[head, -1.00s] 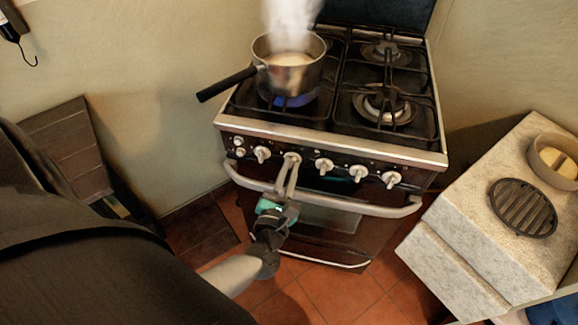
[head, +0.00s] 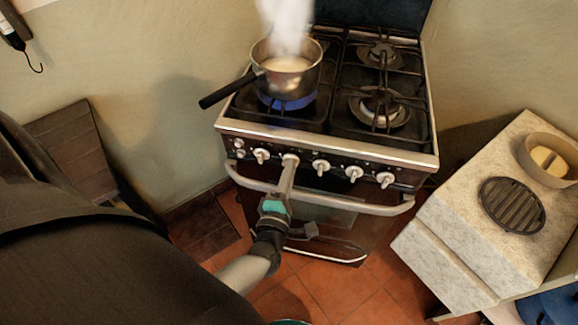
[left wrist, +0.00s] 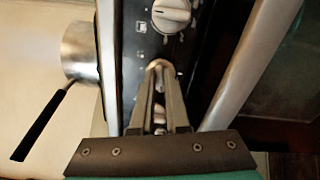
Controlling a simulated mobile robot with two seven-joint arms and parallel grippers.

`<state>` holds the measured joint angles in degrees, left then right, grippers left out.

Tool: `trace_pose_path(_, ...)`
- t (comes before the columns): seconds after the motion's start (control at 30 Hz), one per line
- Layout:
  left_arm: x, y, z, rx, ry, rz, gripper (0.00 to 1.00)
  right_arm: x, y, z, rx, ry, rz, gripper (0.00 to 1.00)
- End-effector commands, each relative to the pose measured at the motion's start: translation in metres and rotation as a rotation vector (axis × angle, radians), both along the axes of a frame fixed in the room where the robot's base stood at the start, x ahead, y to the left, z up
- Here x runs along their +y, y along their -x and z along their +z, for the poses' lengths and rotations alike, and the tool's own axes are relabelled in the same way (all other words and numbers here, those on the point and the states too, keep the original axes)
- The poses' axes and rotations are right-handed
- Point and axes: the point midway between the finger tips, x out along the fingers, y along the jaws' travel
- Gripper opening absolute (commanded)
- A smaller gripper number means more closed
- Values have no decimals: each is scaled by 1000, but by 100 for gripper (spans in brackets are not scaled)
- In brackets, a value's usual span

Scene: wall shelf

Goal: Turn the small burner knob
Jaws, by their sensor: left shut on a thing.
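The stove (head: 330,142) has a front panel with a row of several pale knobs. My left gripper (head: 289,162) is shut on the burner knob (head: 290,158) second from the left in that row. In the left wrist view the fingertips (left wrist: 158,68) meet at this knob, which they mostly cover. A neighbouring knob (left wrist: 171,14) shows clear of the fingers at the top of that view. A blue flame (head: 286,102) burns under the saucepan (head: 287,78) on the front left burner. My right gripper is not in view.
The oven handle bar (head: 320,200) runs below the knobs, under my left gripper. The saucepan's black handle (head: 228,89) sticks out to the left, and steam rises from the pan. A pale counter (head: 455,220) with a round grate (head: 513,204) and a bowl (head: 548,160) stands at right.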

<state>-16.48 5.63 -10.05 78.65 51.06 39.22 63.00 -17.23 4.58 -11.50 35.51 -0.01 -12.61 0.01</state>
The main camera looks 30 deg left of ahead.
Motion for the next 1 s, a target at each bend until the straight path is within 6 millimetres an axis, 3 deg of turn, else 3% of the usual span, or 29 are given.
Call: trace_pose_path(1.0, 1, 0, -4, 304, -917, -1, 0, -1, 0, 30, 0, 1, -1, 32)
